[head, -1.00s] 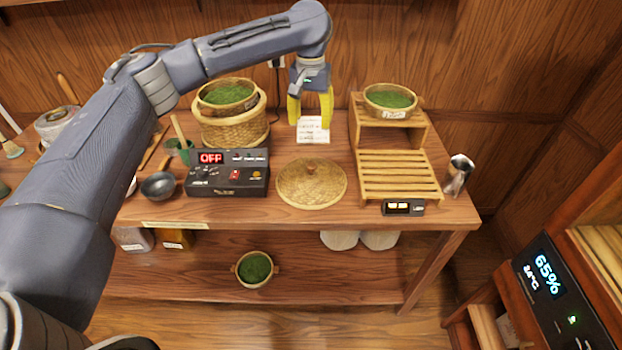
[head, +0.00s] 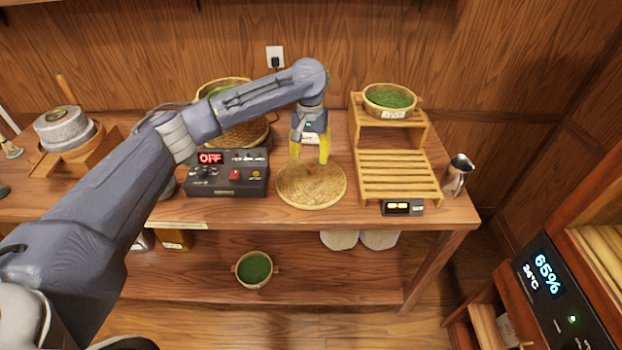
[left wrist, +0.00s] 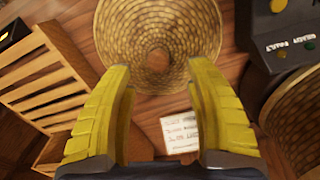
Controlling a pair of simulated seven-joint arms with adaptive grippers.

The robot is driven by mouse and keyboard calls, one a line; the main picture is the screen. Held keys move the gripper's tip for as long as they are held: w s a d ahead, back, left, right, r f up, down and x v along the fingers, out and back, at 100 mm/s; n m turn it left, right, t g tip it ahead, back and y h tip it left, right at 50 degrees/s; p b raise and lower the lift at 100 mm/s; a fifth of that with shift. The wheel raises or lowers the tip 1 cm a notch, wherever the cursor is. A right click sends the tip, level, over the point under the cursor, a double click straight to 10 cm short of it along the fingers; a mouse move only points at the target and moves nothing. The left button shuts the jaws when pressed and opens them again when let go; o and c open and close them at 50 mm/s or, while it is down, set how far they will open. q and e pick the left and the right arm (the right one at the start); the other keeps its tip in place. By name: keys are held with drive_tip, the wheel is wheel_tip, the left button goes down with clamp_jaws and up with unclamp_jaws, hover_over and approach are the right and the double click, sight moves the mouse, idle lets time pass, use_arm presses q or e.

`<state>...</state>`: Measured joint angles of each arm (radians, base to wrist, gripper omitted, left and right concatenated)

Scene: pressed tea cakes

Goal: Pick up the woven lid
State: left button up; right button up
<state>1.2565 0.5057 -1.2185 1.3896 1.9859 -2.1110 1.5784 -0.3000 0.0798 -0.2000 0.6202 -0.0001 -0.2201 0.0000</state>
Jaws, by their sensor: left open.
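The woven lid (head: 311,192) lies flat on the wooden table, round and straw-coloured with a small knob at its centre. It also shows in the left wrist view (left wrist: 158,25), with its brown knob (left wrist: 157,60) just beyond my fingertips. My left gripper (head: 309,158) has yellow fingers and hangs above the back part of the lid. In the left wrist view the gripper (left wrist: 160,82) is open and empty, its two fingers apart on either side of the knob's line. The right gripper is not in view.
A black control box (head: 228,185) reading OFF stands left of the lid. A slatted wooden rack (head: 398,176) stands close to its right. A woven steamer basket (head: 245,133) is behind, partly hidden by my arm. A white card (left wrist: 181,132) lies behind the lid.

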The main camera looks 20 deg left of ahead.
sight(311, 165)
use_arm(q)
drive_tip(key=f, duration=0.3)
drive_tip(key=shift+s+d+f, duration=0.1)
drive_tip(key=shift+d+f, duration=0.1)
drive_tip(key=shift+f, duration=0.9)
clamp_jaws()
